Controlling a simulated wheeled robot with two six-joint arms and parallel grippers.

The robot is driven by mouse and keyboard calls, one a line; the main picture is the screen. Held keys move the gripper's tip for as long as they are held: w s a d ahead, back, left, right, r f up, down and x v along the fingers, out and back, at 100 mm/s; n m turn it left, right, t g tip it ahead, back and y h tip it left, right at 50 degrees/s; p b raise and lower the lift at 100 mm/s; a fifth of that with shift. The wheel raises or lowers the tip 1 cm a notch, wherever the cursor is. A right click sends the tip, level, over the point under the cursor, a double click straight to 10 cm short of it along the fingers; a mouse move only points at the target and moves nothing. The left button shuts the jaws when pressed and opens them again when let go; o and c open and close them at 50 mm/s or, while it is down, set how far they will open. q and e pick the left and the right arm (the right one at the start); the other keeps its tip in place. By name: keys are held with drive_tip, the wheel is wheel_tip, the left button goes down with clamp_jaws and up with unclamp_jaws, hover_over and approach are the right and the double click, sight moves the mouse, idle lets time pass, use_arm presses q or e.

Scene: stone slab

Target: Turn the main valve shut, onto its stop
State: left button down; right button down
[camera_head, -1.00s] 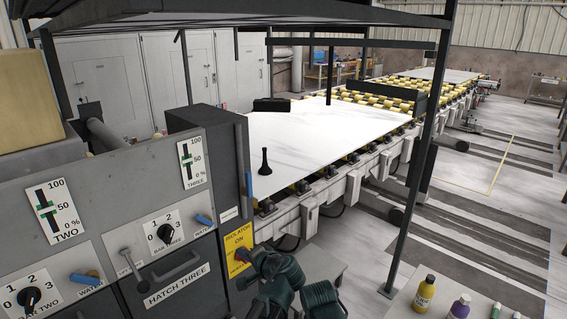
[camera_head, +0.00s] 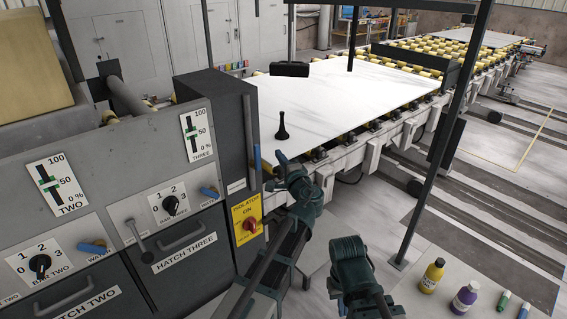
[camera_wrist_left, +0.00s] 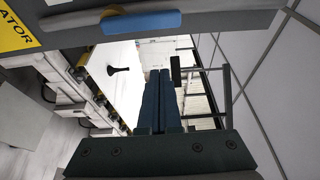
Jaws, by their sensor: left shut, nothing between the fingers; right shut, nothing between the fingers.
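A blue lever handle (camera_head: 257,158) stands about upright on the right side of the dark cabinet; I take it for the main valve. In the left wrist view the blue handle (camera_wrist_left: 142,22) crosses the top, with a brass-coloured part at its left end. A small label beside it is too small to read. My left gripper (camera_head: 281,157) is shut and empty, just right of the handle and apart from it. Its closed fingers (camera_wrist_left: 158,72) show in the left wrist view. My right gripper (camera_head: 337,288) is shut, low and further right, its fingers hardly visible.
A yellow isolator plate (camera_head: 247,218) with a red knob is below the handle. Blue water levers (camera_head: 210,192), selector knobs and hatches fill the grey panel. A white slab (camera_head: 350,95) lies on rollers behind. A dark post (camera_head: 440,150) stands right; bottles (camera_head: 432,275) are at lower right.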

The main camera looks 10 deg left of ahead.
sight(255, 157)
use_arm(q)
drive_tip(key=shift+w+a, duration=0.15)
drive_tip(key=shift+a, duration=1.1)
drive_tip(key=shift+w+a, duration=0.15)
drive_tip(key=shift+a, duration=1.05)
